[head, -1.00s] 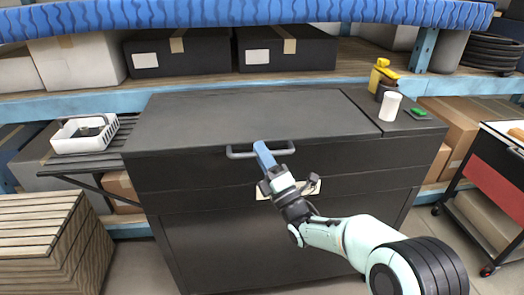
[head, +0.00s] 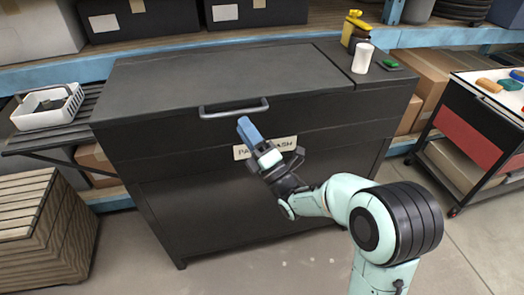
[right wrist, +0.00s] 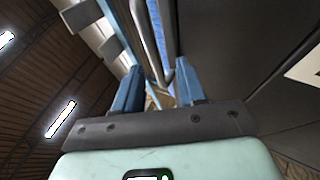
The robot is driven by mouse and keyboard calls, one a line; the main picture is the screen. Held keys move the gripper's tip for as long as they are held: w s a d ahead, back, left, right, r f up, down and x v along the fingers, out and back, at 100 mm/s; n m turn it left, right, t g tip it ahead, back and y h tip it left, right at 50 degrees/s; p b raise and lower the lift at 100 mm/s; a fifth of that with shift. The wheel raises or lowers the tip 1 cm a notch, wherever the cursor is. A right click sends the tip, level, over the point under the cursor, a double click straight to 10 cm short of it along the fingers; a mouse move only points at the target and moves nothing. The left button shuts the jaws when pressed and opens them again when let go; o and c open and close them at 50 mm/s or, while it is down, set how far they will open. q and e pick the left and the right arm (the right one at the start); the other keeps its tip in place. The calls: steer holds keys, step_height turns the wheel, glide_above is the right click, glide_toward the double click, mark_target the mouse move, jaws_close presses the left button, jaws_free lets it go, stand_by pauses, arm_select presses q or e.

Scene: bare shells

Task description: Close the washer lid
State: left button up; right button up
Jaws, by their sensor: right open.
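The washer is a large dark cabinet (head: 230,215) with a label on its front, partly hidden by my right gripper. Its lid (head: 220,80) lies flat across the top and looks down, with no clear gap at its front edge. A grey bar handle (head: 232,108) is on the lid's front; it also shows in the right wrist view (right wrist: 150,45). My right gripper (head: 245,126) has blue fingers and is just below and in front of the handle. In the right wrist view its fingers (right wrist: 157,90) are apart and empty, with the handle ahead of them. My left gripper is out of view.
A white cup (head: 362,58), a yellow-topped bottle and a green item stand on the washer's right top. A white basket (head: 45,106) sits on a rack at left. A red and black cart (head: 470,130) stands at right. Shelves with boxes are behind.

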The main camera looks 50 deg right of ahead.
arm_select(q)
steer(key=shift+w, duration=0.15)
arm_select(e)
steer(key=v, duration=0.8)
steer(key=shift+s, duration=0.25)
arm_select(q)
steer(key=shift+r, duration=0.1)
arm_select(e)
steer(key=shift+a, duration=0.15)
